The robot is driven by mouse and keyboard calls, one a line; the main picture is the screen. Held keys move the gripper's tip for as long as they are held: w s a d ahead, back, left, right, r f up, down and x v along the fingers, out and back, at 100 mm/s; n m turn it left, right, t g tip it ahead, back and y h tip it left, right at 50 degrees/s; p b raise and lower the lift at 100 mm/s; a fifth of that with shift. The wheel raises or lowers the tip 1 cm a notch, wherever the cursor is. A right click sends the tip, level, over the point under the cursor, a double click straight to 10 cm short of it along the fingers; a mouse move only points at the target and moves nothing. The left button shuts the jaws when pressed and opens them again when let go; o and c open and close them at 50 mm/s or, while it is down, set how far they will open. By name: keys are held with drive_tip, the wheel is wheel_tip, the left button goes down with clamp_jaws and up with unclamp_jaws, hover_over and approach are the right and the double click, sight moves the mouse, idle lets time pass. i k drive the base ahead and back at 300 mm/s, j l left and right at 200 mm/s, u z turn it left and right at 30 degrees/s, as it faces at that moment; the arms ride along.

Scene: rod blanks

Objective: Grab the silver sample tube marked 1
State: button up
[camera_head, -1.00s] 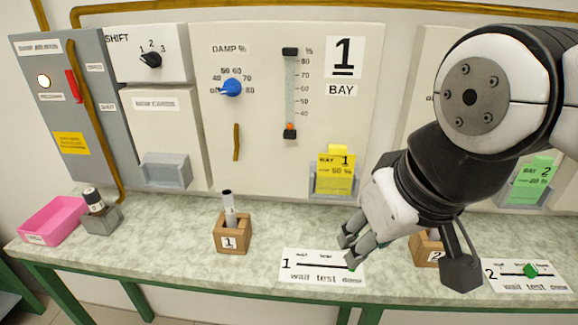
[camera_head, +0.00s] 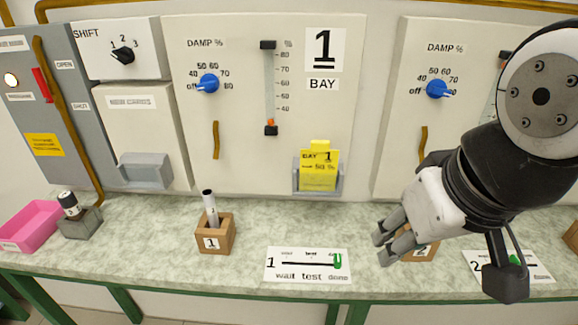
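The silver sample tube (camera_head: 210,208) stands, leaning slightly, in a wooden block (camera_head: 215,240) marked 1 on the counter. Its upper part sticks out of the block and its top end looks dark. My gripper (camera_head: 384,246) is to the right of the tube, well apart from it, in front of the wooden block marked 2 (camera_head: 421,252). Its fingers point left and downward with a gap between them, and I see nothing held. My gripper hides most of block 2.
A wait/test/done card marked 1 (camera_head: 290,274) lies flat between block 1 and my gripper, with a green marker at its right. A pink tray (camera_head: 32,222) and a grey holder (camera_head: 82,226) stand at left. Yellow bay card (camera_head: 319,170) sits in a wall pocket.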

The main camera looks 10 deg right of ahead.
sight(208, 196)
drive_tip(key=i+j+z, duration=0.3)
drive_tip(key=j+z, duration=0.3)
drive_tip(key=j, duration=0.2)
drive_tip(key=i+j+z, duration=0.1)
drive_tip(key=j+z, duration=0.2)
drive_tip(key=j, duration=0.2)
